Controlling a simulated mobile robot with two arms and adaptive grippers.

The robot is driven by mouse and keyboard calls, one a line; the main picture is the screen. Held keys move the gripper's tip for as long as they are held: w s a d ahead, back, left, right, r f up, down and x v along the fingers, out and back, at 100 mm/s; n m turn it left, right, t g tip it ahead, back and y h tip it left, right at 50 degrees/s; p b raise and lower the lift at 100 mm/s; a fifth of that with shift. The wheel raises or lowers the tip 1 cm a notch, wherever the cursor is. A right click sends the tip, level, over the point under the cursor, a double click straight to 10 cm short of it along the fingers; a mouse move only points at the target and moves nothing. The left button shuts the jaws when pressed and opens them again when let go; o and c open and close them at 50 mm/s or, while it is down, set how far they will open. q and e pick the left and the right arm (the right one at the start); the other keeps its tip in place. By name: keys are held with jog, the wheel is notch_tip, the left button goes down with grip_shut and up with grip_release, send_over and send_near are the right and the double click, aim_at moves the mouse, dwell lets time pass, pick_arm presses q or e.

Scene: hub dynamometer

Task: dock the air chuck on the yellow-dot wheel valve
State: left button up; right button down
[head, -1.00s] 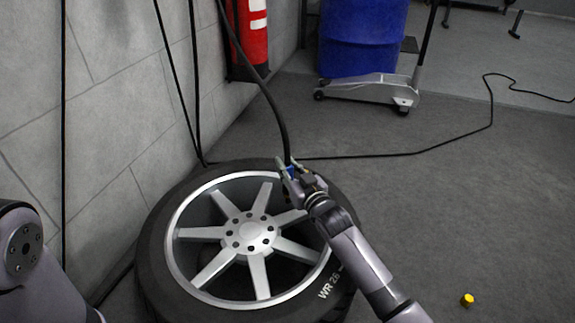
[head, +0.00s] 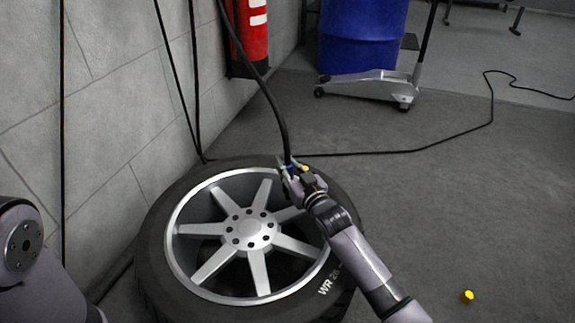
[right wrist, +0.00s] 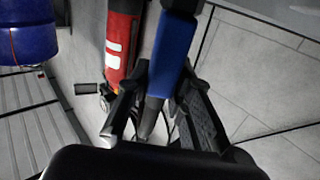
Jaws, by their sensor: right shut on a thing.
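A wheel with a black tyre (head: 165,275) and silver spokes lies flat on the floor by the wall in the head view. My right gripper (head: 288,169) is over the tyre's far right part, shut on the blue air chuck (head: 291,170). A black hose runs up from the chuck. In the right wrist view the chuck (right wrist: 173,58) sits between the fingers of my right gripper (right wrist: 155,110). A small yellow spot (head: 306,169) shows beside the gripper; I cannot tell what it sits on. The valve is hidden. My left gripper is out of view.
A small yellow cap-like piece (head: 467,297) lies on the floor at the right. A red cylinder (head: 249,35) hangs by the wall. A blue drum (head: 360,40) and a grey trolley (head: 375,87) stand behind. A black cable crosses the floor; the right floor is mostly clear.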

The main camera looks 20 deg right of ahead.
jog(key=c, duration=1.7)
grip_release()
jog(key=shift+f, duration=0.1)
jog(key=shift+s, duration=0.1)
